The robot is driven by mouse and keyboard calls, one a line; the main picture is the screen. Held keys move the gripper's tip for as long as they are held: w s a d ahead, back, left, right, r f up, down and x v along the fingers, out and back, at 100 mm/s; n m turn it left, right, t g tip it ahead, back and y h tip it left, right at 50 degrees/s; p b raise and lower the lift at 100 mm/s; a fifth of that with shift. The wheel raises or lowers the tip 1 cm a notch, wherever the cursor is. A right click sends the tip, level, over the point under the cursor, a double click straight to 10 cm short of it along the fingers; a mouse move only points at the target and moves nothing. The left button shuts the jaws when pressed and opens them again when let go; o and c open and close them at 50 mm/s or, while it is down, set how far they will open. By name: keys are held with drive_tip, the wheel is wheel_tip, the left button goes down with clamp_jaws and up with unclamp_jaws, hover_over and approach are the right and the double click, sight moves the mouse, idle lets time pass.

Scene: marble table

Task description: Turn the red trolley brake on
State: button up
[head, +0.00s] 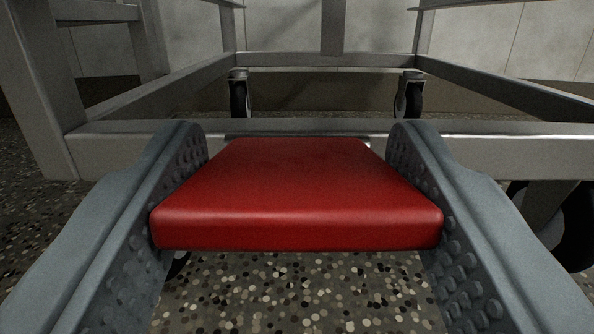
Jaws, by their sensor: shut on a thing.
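The red trolley brake (295,190) is a flat red pedal in the middle of the head view. It sticks out toward me from the trolley's front lower bar. My gripper (298,235) has one grey, studded finger on each side of the pedal. The fingers are shut on its left and right edges. The trolley (490,152) is a grey metal frame behind the pedal. The join between pedal and frame is mostly hidden by the pedal itself.
Two black caster wheels (239,95) and (408,97) stand at the back of the frame. A dark wheel (577,230) shows at the right edge. The speckled floor (300,290) lies below the pedal. A pale tiled wall (285,30) is behind.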

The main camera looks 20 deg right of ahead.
drive_tip(key=shift+s+f+t+h, duration=0.1)
drive_tip(key=shift+f+t+h, duration=0.3)
drive_tip(key=shift+f+t, duration=0.55)
drive_tip(key=shift+r+t, duration=0.25)
drive_tip(key=o, duration=1.4)
drive_tip(key=shift+s+f, duration=0.1)
